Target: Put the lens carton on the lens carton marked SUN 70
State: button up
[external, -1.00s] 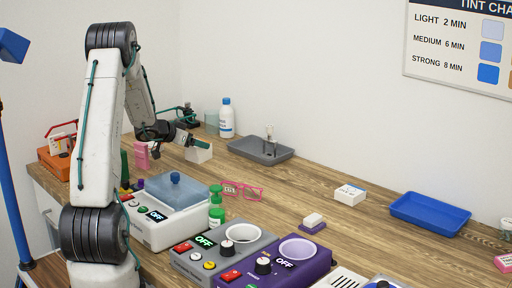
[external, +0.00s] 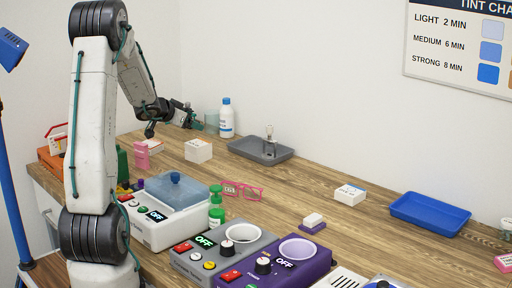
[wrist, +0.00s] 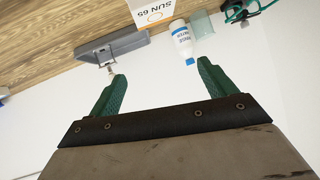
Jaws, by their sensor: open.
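A white lens carton (external: 198,151) stands on the bench behind the white tester with the blue knob. It looks tall, and I cannot tell whether it is one carton or two stacked. In the wrist view a white carton marked SUN 65 (wrist: 153,12) shows upside down at the top edge, partly cut off. Another white carton with a blue edge (external: 349,195) lies to the right, its label too small to read. No SUN 70 marking is readable. My gripper (external: 188,112) is up behind the tall carton, apart from it; in the wrist view its green fingers (wrist: 160,88) are open and empty.
A grey tray (external: 240,147) and a white bottle (external: 226,122) stand at the back. A pink carton (external: 141,156) is to the left.

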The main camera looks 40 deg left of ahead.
jog(key=s+d+r+n+g+y, duration=0.1)
jog(key=s+d+r, duration=0.25)
jog(key=d, duration=0.25)
jog(key=s+d+r+g+y, duration=0.1)
jog(key=s+d+r+g, duration=0.1)
jog(key=s+d, duration=0.25)
jog(key=s+d+r+n+g+y, duration=0.1)
jog(key=s+d+r, duration=0.2)
jog(key=d, duration=0.3)
jog(key=s+d+f+m+g+h, duration=0.2)
jog(key=s+d+g+h, duration=0.3)
jog(key=s+d, duration=1.5)
jog(key=s+f+g, duration=0.1)
jog(key=s, duration=0.3)
jog(key=shift+d+h, duration=0.3)
